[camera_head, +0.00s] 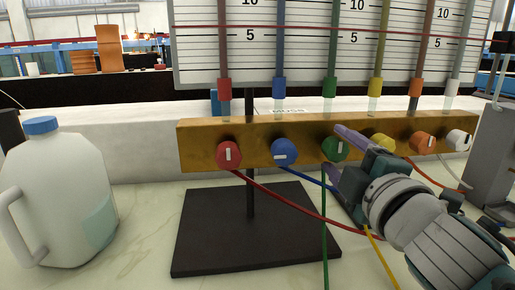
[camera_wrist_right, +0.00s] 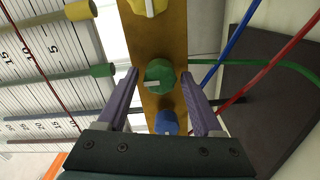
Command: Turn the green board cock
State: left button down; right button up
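The green cock (camera_head: 334,149) is a round knob with a white mark, third from the left on the brass board (camera_head: 308,129). In the right wrist view the green cock (camera_wrist_right: 160,74) lies between the tips of my right gripper (camera_wrist_right: 160,77). Its two purple fingers are open, one on each side of the knob, with a small gap showing at each side. In the head view my right gripper (camera_head: 336,150) reaches in from the lower right, and its upper finger overlaps the knob's right edge. My left gripper is not in view.
The red cock (camera_head: 229,155), blue cock (camera_head: 285,152) and yellow cock (camera_head: 383,144) sit on the same board. Coloured hoses, including a red one (camera_head: 290,208), hang in front. A white jug (camera_head: 62,195) stands left; a black base plate (camera_head: 245,235) lies below.

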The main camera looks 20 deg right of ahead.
jog(key=shift+o, duration=0.4)
jog(key=v, duration=1)
jog(key=shift+d, duration=0.1)
